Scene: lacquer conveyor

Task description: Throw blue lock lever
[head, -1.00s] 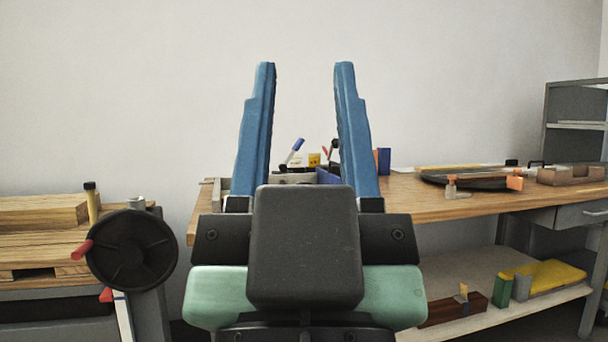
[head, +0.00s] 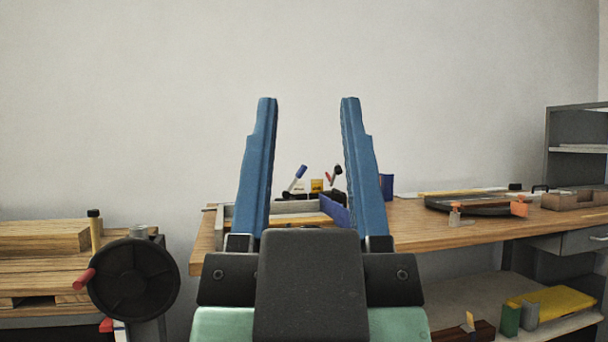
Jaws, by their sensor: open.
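The blue lock lever (head: 298,175) is a short, tilted lever with a blue grip, standing at the back of the wooden workbench (head: 450,208). It shows small, between my gripper's fingers. The lower part of the lever's mount is hard to make out.
A yellow block (head: 317,185) sits between the levers. A grey tray (head: 295,207) and a blue panel (head: 334,210) lie in front. A black handwheel (head: 134,280) stands at left, and a shelf unit (head: 578,160) at right. The wall above the bench is clear.

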